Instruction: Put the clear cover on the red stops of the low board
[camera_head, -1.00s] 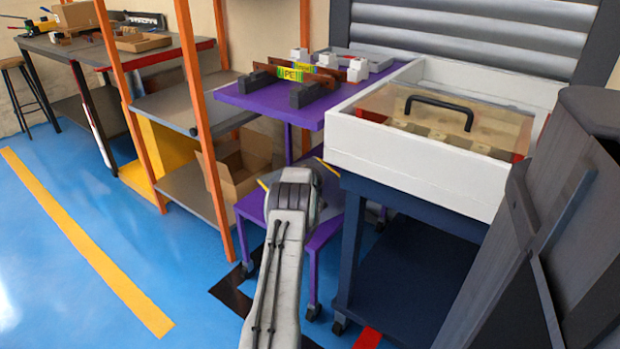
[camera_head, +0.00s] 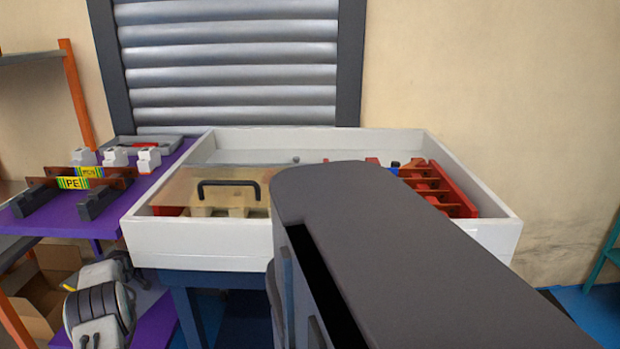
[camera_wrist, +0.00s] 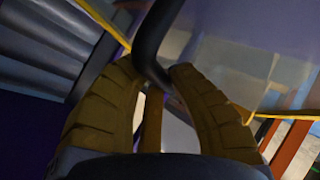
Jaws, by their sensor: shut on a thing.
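My gripper (camera_wrist: 155,75) is shut on a black handle (camera_wrist: 158,35) in the wrist view. The handle belongs to a clear cover (camera_wrist: 225,65) with yellow edges. Red pieces (camera_head: 455,200) with copper-coloured bars stand in the right part of a white open box (camera_head: 190,238). The dark bulk in front hides some of them. I cannot tell for sure which are the low board's stops.
Another clear, amber-tinted cover (camera_head: 175,185) with a black handle (camera_head: 228,184) lies over the box's left part. A purple table (camera_head: 35,225) left of it bears copper bars, dark blocks and white clamps. An orange-posted shelf (camera_head: 75,95) is far left. A roller shutter (camera_head: 230,60) is behind.

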